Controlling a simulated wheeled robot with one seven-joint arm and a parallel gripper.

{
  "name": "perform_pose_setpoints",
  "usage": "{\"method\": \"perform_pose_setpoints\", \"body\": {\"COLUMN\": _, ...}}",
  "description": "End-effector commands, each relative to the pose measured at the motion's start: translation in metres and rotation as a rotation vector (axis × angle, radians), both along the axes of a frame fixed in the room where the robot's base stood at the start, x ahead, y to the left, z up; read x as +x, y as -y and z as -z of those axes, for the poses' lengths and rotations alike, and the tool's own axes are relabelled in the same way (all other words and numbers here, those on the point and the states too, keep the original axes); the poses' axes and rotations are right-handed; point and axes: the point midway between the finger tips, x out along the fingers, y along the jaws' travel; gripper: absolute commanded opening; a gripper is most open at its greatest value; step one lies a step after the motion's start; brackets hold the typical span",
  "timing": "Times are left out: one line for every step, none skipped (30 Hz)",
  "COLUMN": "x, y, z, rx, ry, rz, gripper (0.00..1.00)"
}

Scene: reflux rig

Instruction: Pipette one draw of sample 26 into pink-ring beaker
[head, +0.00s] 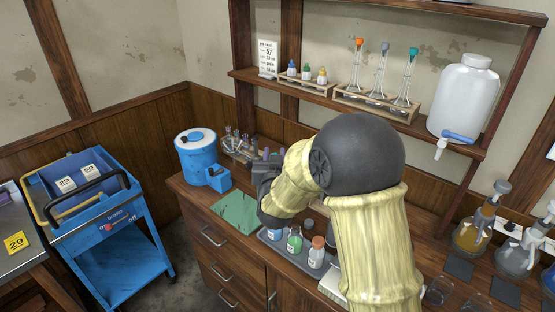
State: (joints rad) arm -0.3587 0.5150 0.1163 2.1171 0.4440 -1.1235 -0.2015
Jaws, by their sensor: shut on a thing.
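My gripper (265,178) is at the end of my padded arm, above the counter near the green mat. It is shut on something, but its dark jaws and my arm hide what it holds. Small bottles stand on a grey tray below my arm: one with a green label (295,241) and one with an orange-red cap (317,252). I cannot read a 26 on any of them. Clear glass beakers (439,291) stand at the lower right, partly cut off by the frame; no pink ring can be made out.
A green mat (236,211) lies on the counter beside a blue-and-white canister (196,155). A rack (237,150) of tubes stands behind. The wall shelf (300,86) holds dropper bottles, flasks and a white jug (464,98). Stoppered flasks (476,232) crowd the right. A blue cart (108,232) stands left.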

Motion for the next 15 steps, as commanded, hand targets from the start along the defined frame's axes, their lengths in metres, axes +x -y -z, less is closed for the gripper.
{"method": "perform_pose_setpoints", "body": {"x": 0.000, "y": 0.000, "z": -0.007, "rx": 0.001, "ry": 0.001, "rz": 0.000, "gripper": 0.20}}
{"method": "perform_pose_setpoints", "body": {"x": 0.000, "y": 0.000, "z": -0.010, "rx": 0.001, "ry": 0.001, "rz": 0.000, "gripper": 0.20}}
{"method": "perform_pose_setpoints", "body": {"x": 0.000, "y": 0.000, "z": -0.013, "rx": 0.001, "ry": 0.001, "rz": 0.000, "gripper": 0.20}}
{"method": "perform_pose_setpoints", "body": {"x": 0.000, "y": 0.000, "z": -0.015, "rx": 0.001, "ry": 0.001, "rz": 0.000, "gripper": 0.20}}
{"method": "perform_pose_setpoints", "body": {"x": 0.000, "y": 0.000, "z": -0.017, "rx": 0.001, "ry": 0.002, "rz": 0.001, "gripper": 0.20}}
{"method": "perform_pose_setpoints", "body": {"x": 0.000, "y": 0.000, "z": -0.021, "rx": 0.001, "ry": 0.002, "rz": 0.001, "gripper": 0.20}}
{"method": "perform_pose_setpoints", "body": {"x": 0.000, "y": 0.000, "z": -0.023, "rx": 0.001, "ry": 0.002, "rz": 0.001, "gripper": 0.20}}
{"method": "perform_pose_setpoints", "body": {"x": 0.000, "y": 0.000, "z": -0.026, "rx": 0.001, "ry": 0.002, "rz": 0.001, "gripper": 0.20}}
{"method": "perform_pose_setpoints", "body": {"x": 0.000, "y": 0.000, "z": -0.029, "rx": 0.001, "ry": 0.001, "rz": 0.001, "gripper": 0.20}}
{"method": "perform_pose_setpoints", "body": {"x": 0.000, "y": 0.000, "z": -0.030, "rx": 0.001, "ry": 0.001, "rz": 0.001, "gripper": 0.20}}
{"method": "perform_pose_setpoints", "body": {"x": 0.000, "y": 0.000, "z": -0.032, "rx": 0.001, "ry": 0.001, "rz": 0.001, "gripper": 0.20}}
{"method": "perform_pose_setpoints", "body": {"x": 0.000, "y": 0.000, "z": -0.033, "rx": 0.001, "ry": 0.001, "rz": 0.001, "gripper": 0.20}}
{"method": "perform_pose_setpoints", "body": {"x": 0.000, "y": 0.000, "z": -0.033, "rx": 0.001, "ry": 0.000, "rz": 0.001, "gripper": 0.20}}
{"method": "perform_pose_setpoints", "body": {"x": 0.000, "y": 0.000, "z": -0.033, "rx": 0.001, "ry": 0.000, "rz": 0.001, "gripper": 0.20}}
{"method": "perform_pose_setpoints", "body": {"x": 0.000, "y": 0.000, "z": -0.032, "rx": 0.000, "ry": 0.000, "rz": 0.001, "gripper": 0.20}}
